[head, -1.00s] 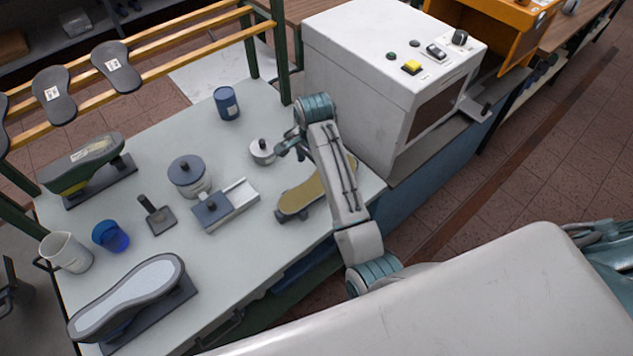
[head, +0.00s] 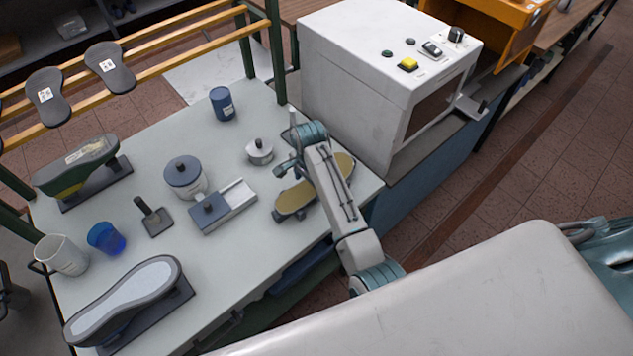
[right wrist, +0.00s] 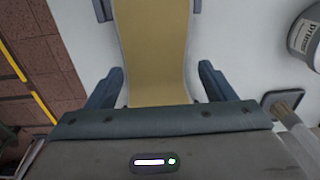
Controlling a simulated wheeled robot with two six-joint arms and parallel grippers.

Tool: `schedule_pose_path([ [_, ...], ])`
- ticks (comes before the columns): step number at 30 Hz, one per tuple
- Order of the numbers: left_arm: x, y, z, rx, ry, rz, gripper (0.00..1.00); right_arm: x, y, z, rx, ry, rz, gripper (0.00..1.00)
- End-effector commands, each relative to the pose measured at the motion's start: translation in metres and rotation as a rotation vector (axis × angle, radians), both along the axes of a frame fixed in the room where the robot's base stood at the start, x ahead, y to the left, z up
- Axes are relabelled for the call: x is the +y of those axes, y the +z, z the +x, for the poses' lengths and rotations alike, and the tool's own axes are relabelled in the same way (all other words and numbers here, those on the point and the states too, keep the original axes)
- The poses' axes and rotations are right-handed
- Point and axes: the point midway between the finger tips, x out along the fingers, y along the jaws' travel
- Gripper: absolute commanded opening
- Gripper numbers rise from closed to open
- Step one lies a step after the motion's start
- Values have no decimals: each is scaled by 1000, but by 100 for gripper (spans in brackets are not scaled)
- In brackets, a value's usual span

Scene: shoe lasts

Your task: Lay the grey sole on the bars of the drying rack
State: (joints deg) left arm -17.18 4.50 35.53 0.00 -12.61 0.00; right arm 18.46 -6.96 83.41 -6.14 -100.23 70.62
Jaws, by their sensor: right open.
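A sole with a tan top and grey edge (head: 297,201) lies on the table, partly hidden behind my right forearm. In the right wrist view the sole (right wrist: 155,50) runs lengthwise between my fingers. My right gripper (head: 291,169) is open and empty; in the right wrist view its two fingers (right wrist: 160,88) are on either side of the sole, with gaps. How high it is above the sole is unclear. The drying rack's yellow bars (head: 185,62) are at the upper left, with several dark grey tagged soles (head: 110,68) on them. My left gripper is not in view.
A small metal lidded pot (head: 259,152), a sliding block tool (head: 222,206) and a grey jar (head: 185,177) stand left of the sole. A white machine (head: 350,95) stands behind it at right. Two soled lasts (head: 125,300) are at the table's left.

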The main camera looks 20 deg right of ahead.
Motion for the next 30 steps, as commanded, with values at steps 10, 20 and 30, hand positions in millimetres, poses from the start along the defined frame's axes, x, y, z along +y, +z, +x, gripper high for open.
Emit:
schedule_pose_path([
  [10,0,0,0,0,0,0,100,0,0,0,0,0,0,55],
  [20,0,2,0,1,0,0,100,0,5,0,-2,0,1,43],
  [30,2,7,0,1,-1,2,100,0,23,0,-2,0,1,43],
])
